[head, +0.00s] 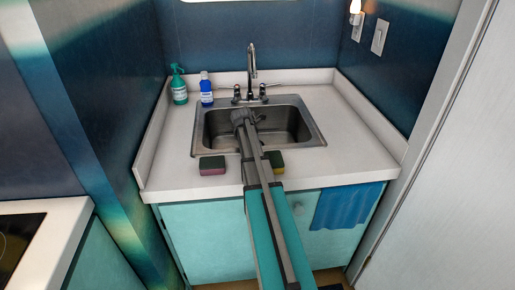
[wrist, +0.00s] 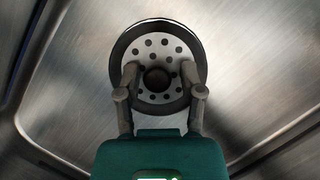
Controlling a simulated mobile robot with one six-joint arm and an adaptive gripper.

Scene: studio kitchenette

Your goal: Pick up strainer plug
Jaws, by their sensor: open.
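The strainer plug (wrist: 155,49) is in the upper middle of the wrist view. It is a round, perforated metal disc with a dark rim and a dark knob (wrist: 156,79) at its centre. It lies at the bottom of the metal sink (head: 297,125). My gripper (wrist: 157,76) is open, with one finger on each side of the knob. Whether the fingers touch it I cannot tell. In the head view my arm reaches over the front edge into the sink, and it hides the plug there.
Two sponges, one (head: 212,166) left and one (head: 275,158) right of my arm, lie on the front counter (head: 165,179). A faucet (head: 252,62), a green spray bottle (head: 178,86) and a blue bottle (head: 206,90) stand behind. A blue towel (head: 347,206) hangs in front. Sink walls surround my gripper.

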